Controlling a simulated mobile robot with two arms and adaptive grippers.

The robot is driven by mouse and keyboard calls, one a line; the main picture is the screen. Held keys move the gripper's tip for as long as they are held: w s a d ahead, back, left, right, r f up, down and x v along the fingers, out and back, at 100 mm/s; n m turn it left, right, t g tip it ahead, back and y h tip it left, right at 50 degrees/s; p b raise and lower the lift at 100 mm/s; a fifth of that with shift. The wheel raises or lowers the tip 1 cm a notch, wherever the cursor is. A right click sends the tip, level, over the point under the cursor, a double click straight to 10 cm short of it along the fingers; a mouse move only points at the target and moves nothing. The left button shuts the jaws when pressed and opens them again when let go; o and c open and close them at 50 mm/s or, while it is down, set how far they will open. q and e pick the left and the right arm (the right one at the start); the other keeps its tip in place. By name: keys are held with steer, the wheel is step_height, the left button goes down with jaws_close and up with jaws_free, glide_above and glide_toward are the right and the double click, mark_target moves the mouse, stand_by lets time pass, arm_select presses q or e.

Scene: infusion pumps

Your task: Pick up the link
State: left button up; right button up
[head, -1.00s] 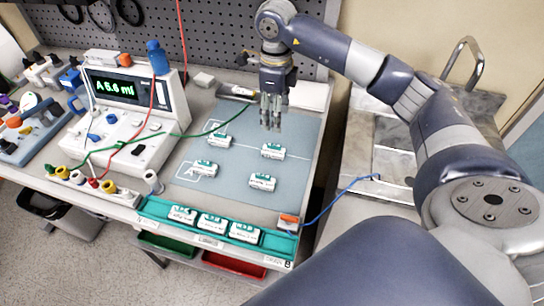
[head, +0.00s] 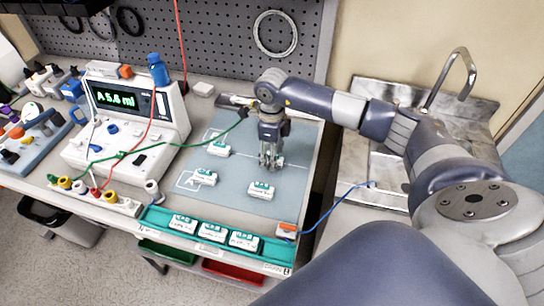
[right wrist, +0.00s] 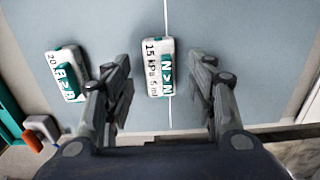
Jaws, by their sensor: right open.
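Several white-and-teal link blocks lie on the grey-blue mat. One link, marked "15 kPa 5 ml N>N" (right wrist: 158,72), sits on a white line between my right gripper's open fingers in the right wrist view, with gaps on both sides. Two more links (head: 218,149) (head: 205,177) lie to the left. My right gripper (head: 270,163) is open, pointing down, and mostly hides the N>N link in the head view. My left gripper is out of view.
A teal tray (head: 155,217) with several links runs along the bench's front edge. A pump tester (head: 125,125) reading "A 5.6 ml" stands at left, with a green hose reaching the mat. A metal sink (head: 385,165) is at right.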

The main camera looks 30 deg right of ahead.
steer(key=shift+f, duration=0.3)
steer(key=c, duration=1.1)
steer(key=shift+c, duration=0.2)
steer(key=shift+r, duration=0.15)
